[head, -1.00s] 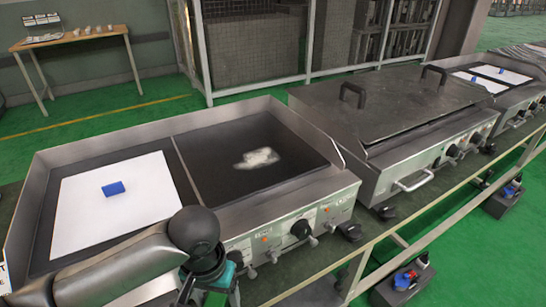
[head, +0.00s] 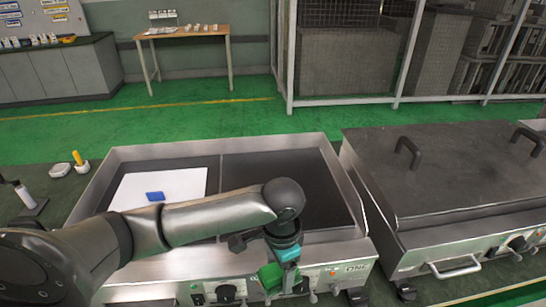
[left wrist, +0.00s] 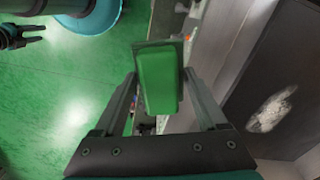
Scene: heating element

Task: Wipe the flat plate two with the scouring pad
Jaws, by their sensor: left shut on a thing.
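My left gripper (head: 272,281) is shut on a green scouring pad (left wrist: 161,82), in front of the griddle's control panel. The pad also shows in the head view (head: 270,276). The dark right-hand plate (head: 320,185) of the near griddle, apparently flat plate two, lies behind the gripper; my arm covers part of it. In the left wrist view a whitish smear (left wrist: 271,110) lies on this dark plate; in the head view it is hidden. My right gripper (left wrist: 40,33) appears at the wrist view's upper left, away from the griddle, with its fingers apart and empty.
A white sheet (head: 130,190) with a blue block (head: 155,196) lies on the left plate. Raised metal walls edge the griddle's back and sides. A lidded griddle (head: 440,170) stands right. A yellow-handled tool (head: 78,158) and a bottle (head: 25,195) stand left.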

